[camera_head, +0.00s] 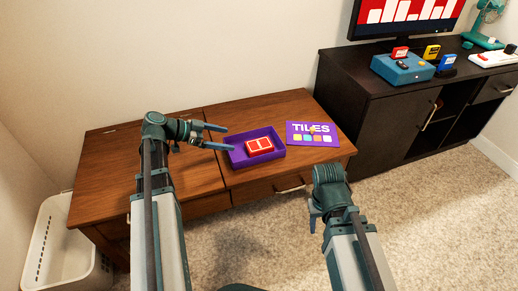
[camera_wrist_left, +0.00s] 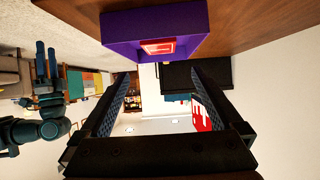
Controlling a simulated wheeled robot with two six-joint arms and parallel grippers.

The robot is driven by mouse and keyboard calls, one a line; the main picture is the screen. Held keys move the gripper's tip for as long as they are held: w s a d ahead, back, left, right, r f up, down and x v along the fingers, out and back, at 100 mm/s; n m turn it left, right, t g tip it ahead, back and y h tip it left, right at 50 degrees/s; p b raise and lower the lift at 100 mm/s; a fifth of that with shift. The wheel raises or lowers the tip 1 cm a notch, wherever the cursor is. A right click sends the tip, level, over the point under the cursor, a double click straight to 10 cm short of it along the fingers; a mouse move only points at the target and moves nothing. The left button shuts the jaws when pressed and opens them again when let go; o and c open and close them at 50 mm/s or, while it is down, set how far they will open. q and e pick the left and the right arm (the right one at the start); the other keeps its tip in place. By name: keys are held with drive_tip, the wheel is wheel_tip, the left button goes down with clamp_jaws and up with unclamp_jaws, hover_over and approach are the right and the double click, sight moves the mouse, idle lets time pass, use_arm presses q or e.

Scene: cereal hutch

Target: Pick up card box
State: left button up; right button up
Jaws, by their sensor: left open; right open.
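The card box is a small red box with white panels (camera_head: 259,146). It sits inside a purple open tray (camera_head: 238,163) on the wooden desk. In the left wrist view the red box (camera_wrist_left: 158,47) shows at the top inside the purple tray (camera_wrist_left: 115,25). My left gripper (camera_head: 229,138) is open and empty, at the tray's left side and apart from the red box. Its two fingers (camera_wrist_left: 161,78) are spread in the left wrist view. My right gripper (camera_head: 313,213) is in front of the desk, right of the tray; its open fingers also show in the left wrist view (camera_wrist_left: 46,62).
A dark cabinet (camera_head: 385,107) stands at right with a blue console (camera_head: 402,68) and a monitor. A white basket (camera_head: 62,245) stands at left. The desk's left half is clear.

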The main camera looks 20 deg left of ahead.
use_arm(q)
drive_tip(key=b, duration=0.3)
approach(258, 145)
drive_tip(key=shift+x, duration=1.25)
drive_tip(key=shift+w+d+f, duration=0.2)
drive_tip(key=shift+w+d, duration=0.2)
drive_tip(key=shift+d, duration=0.1)
drive_tip(key=shift+d+f, duration=0.1)
drive_tip(key=b+x, duration=0.3)
drive_tip(key=x, duration=0.2)
drive_tip(key=shift+f, duration=0.15)
drive_tip(key=shift+c, duration=0.3)
drive_tip(key=c, duration=1.2)
